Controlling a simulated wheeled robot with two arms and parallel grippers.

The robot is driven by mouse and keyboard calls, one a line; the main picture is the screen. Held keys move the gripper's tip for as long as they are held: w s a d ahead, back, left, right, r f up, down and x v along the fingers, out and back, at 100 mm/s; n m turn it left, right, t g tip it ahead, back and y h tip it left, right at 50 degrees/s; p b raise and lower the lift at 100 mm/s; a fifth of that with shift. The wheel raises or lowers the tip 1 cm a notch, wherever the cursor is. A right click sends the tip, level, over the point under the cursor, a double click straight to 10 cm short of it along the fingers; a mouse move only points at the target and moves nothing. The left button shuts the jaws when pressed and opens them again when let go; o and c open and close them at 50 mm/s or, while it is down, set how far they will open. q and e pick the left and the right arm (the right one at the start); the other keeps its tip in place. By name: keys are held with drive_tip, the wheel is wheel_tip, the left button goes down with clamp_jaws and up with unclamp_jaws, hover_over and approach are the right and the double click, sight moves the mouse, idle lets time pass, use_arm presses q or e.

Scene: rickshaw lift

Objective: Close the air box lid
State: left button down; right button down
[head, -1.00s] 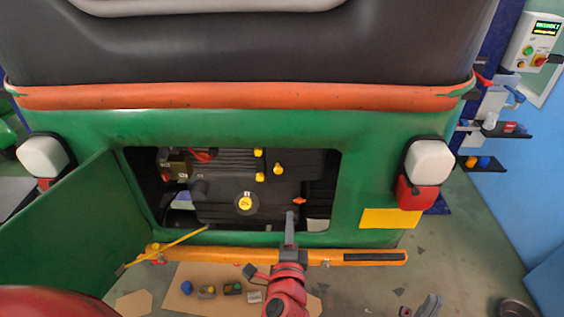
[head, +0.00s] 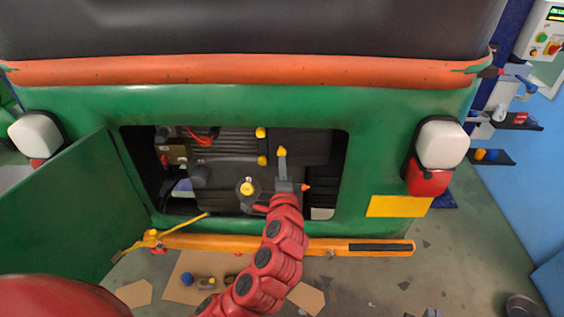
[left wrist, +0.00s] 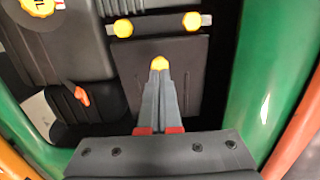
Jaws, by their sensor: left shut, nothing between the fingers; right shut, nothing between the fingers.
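The air box sits in the open engine bay of the green vehicle. A dark flat panel (head: 305,146), which looks like its lid, has a yellow knob (head: 281,152). It also shows in the left wrist view (left wrist: 190,80), with the yellow knob (left wrist: 160,63) right at my fingertips. Two more yellow pieces (left wrist: 190,20) sit on a bar along one edge. I cannot tell how far the lid stands open. My left gripper (head: 282,152) is shut and empty, its tips at the knob; contact is unclear. Its fingers (left wrist: 160,75) cover part of the panel. My right gripper is out of view.
The green hatch door (head: 70,205) stands open on the left. The bay's green frame (head: 365,165) surrounds the opening closely. A yellow bumper bar (head: 340,246) runs below it. An orange piece (head: 306,187) and a yellow-marked cap (head: 247,187) are close to my gripper.

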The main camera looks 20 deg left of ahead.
sight(277, 152)
use_arm(q)
drive_tip(key=shift+w+a+r, duration=0.1)
drive_tip(key=shift+w+a, duration=0.2)
drive_tip(key=shift+w, duration=0.35)
drive_tip(key=shift+w+p, duration=0.2)
drive_tip(key=shift+p, duration=0.1)
drive_tip(key=shift+w+a+f+b, duration=0.2)
drive_tip(key=shift+w+a+b, duration=0.5)
drive_tip(key=shift+w+a, duration=0.25)
drive_tip(key=shift+s+r, duration=0.15)
drive_tip(key=shift+r, duration=0.05)
drive_tip(key=shift+f, duration=0.1)
